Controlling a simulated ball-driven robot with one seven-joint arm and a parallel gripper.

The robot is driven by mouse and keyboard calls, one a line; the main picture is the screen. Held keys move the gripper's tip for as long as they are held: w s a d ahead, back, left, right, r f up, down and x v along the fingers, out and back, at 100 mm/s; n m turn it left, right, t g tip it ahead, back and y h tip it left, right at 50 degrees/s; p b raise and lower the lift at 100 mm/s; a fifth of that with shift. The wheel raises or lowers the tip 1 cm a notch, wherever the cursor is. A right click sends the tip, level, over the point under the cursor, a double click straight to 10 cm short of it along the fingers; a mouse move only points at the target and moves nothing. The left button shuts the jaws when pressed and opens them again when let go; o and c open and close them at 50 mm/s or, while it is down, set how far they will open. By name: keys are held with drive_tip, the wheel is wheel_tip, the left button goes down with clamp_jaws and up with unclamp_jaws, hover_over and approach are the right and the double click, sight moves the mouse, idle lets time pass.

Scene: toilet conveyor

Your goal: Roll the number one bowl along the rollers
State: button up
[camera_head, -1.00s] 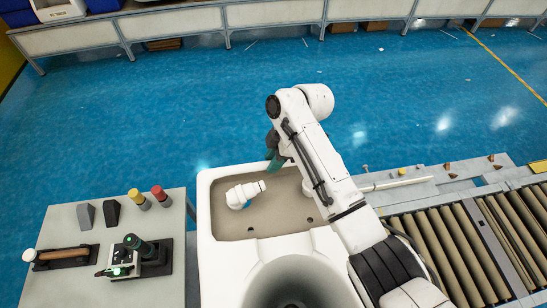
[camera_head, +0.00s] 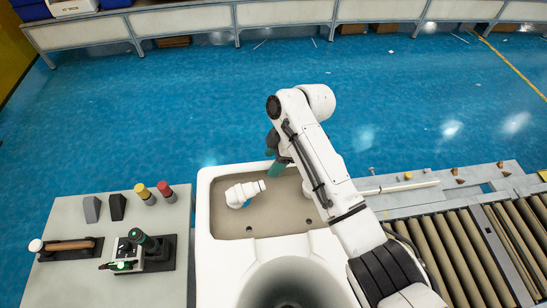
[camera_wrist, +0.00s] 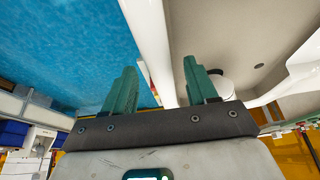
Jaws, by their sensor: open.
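A white toilet bowl (camera_head: 207,215) with an open tank section at its back stands in the middle of the head view, between the workbench and the rollers (camera_head: 447,250). No number shows on it. A white fitting (camera_head: 243,194) sits in the tank hollow. My gripper (camera_head: 277,165) reaches over the far rim of the tank, its green fingers partly hidden by my arm. In the wrist view my gripper (camera_wrist: 160,75) is open, with the white rim (camera_wrist: 150,40) passing between its fingers. I cannot tell whether the fingers touch it.
Small parts lie on the ledge behind the rollers.

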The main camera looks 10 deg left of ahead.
drive_tip(key=b+v, duration=0.1)
drive_tip(key=v, duration=0.9)
drive_tip(key=shift+d+r, duration=0.2)
drive_tip(key=shift+r, duration=0.15)
